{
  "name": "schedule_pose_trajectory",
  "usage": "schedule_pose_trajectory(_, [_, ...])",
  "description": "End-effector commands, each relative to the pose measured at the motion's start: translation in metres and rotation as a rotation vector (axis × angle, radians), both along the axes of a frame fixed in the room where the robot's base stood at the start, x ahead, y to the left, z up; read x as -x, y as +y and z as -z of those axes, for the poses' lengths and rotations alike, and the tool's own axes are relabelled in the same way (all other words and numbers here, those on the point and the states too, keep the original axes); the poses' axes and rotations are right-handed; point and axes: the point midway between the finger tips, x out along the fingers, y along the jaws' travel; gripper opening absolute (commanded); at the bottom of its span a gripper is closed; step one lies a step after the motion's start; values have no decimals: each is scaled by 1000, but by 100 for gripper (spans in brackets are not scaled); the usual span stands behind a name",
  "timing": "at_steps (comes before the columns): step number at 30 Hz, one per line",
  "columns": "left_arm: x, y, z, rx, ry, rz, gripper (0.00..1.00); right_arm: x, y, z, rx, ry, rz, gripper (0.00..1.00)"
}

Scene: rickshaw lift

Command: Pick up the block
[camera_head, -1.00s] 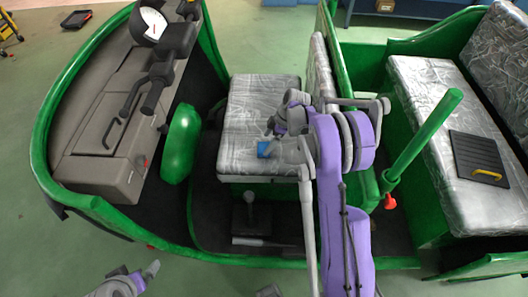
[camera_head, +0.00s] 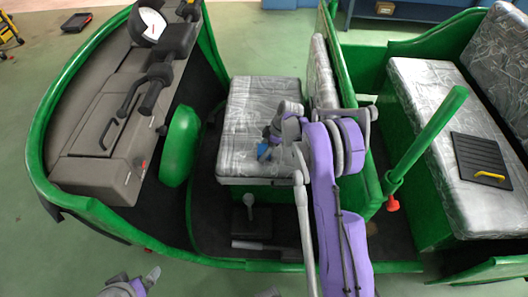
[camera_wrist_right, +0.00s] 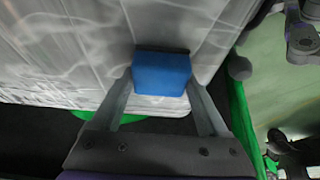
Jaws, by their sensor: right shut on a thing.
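The blue block (camera_head: 263,152) shows at the front seat (camera_head: 255,105), which is wrapped in clear plastic; it also shows in the right wrist view (camera_wrist_right: 162,74). My right gripper (camera_head: 270,147) reaches over the seat from the right, and its two fingers (camera_wrist_right: 158,88) are shut on the block's sides. I cannot tell whether the block touches the seat or hangs just above it. My left gripper (camera_head: 150,277) is at the bottom left edge, low and apart from the rickshaw, mostly cut off, and its jaws are not clear.
The green rickshaw frame (camera_head: 40,130) surrounds the seat. A green post (camera_head: 425,140) stands right of my right arm. A dashboard with handlebar (camera_head: 150,90) is at left. A black tray with a yellow handle (camera_head: 480,158) lies on the rear seat (camera_head: 420,85).

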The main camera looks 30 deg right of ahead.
Motion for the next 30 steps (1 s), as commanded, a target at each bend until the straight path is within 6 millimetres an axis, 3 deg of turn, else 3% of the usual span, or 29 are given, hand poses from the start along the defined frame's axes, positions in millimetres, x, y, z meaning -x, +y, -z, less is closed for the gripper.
schedule_pose_trajectory(3, [0,0,0,0,0,0,100,0,0,0,0,0,0,21])
schedule_pose_trajectory(11, [0,0,0,0,0,0,100,0,0,-6,0,0,0,21])
schedule_pose_trajectory(24, [0,0,-1,0,-1,0,100,0,0,-84,0,0,0,21])
schedule_pose_trajectory(30, [0,0,-1,0,-1,0,100,0,0,-100,0,0,0,21])
